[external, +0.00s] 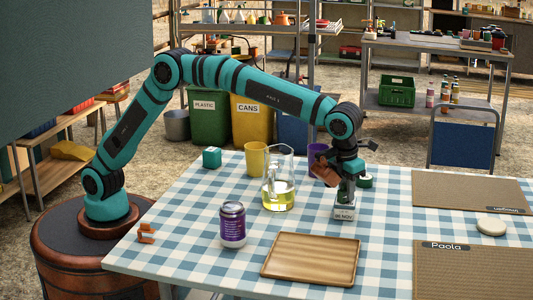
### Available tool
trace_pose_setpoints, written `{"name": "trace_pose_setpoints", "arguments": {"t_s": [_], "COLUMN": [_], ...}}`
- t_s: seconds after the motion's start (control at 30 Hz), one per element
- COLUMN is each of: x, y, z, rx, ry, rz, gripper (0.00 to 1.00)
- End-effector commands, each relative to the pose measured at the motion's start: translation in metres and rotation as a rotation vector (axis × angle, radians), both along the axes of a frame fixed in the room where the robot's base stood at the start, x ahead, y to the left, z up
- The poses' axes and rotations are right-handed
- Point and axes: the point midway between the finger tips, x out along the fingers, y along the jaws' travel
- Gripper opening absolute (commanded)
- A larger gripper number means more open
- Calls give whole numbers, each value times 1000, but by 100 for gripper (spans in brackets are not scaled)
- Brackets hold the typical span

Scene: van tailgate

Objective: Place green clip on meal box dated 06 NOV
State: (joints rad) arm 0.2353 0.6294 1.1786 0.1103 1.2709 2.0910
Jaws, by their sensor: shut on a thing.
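A wooden tray (311,260), purple can (232,225) and glass jug (279,185) of yellow liquid stand close by. A brown object (325,174) and a green round thing (365,181) flank my gripper. Placemats (470,190) and a white disc (491,227) lie right.

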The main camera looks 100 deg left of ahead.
Motion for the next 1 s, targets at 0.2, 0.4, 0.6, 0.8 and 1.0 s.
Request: {"name": "trace_pose_setpoints", "arguments": {"t_s": [0.2, 0.4, 0.6, 0.8, 1.0], "x": [0, 0, 0, -2, -6], "y": [0, 0, -1, -3, -7], "z": [-2, -2, 5, 36, 75], "rx": [0, 0, -1, -1, -1], "ry": [0, 0, -2, -4, -3], "rz": [0, 0, 0, 0, 0], "gripper": [41, 41, 41, 41, 41]}}
